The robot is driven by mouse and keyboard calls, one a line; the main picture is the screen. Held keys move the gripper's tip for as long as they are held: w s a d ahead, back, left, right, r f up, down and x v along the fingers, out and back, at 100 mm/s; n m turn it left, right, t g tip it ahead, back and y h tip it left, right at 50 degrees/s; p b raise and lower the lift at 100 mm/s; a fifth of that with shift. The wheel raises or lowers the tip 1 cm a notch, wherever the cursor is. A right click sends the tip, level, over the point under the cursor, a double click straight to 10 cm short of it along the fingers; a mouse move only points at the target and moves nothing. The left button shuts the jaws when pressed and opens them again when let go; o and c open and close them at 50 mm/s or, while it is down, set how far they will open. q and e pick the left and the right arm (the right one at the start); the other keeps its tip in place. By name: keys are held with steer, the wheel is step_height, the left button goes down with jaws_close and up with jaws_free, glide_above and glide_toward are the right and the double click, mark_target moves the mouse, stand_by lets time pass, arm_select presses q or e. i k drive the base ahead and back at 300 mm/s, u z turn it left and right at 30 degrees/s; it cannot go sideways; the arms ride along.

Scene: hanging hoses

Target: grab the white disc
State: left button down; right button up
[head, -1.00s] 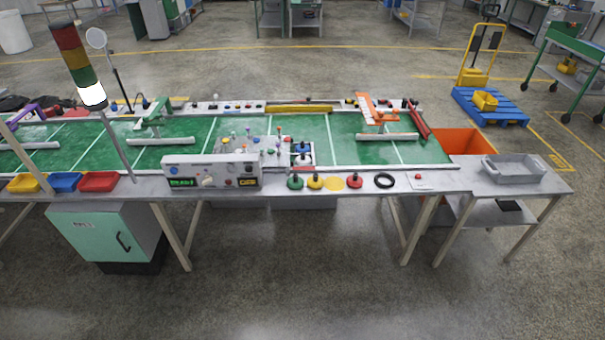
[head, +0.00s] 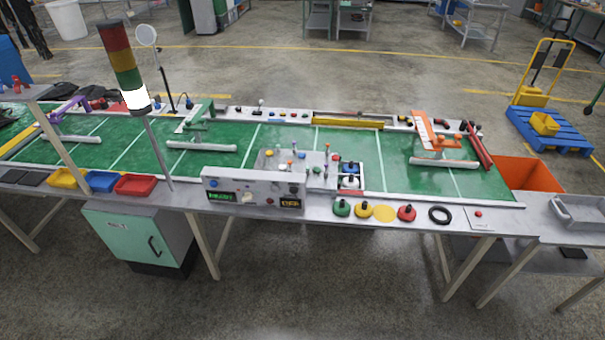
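A white disc (head: 350,182) with a dark knob on top appears to sit in a small light-framed holder on the table, right of the grey control box. A blue disc (head: 350,167) with a dark knob is just behind it. Green (head: 342,208), yellow (head: 364,210) and red (head: 407,214) knobbed discs stand along the table's front edge. A pale round plate (head: 147,36) on a dark stand is at the upper left. Neither of my grippers is in view.
The grey control box (head: 254,193) stands at the front edge, left of the discs. A signal tower (head: 123,65) rises at left. The floor in front is clear.

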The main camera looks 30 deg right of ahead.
mark_target(350, 182)
steer(key=u, duration=0.2)
steer(key=i, duration=1.5)
steer(key=z, duration=0.8)
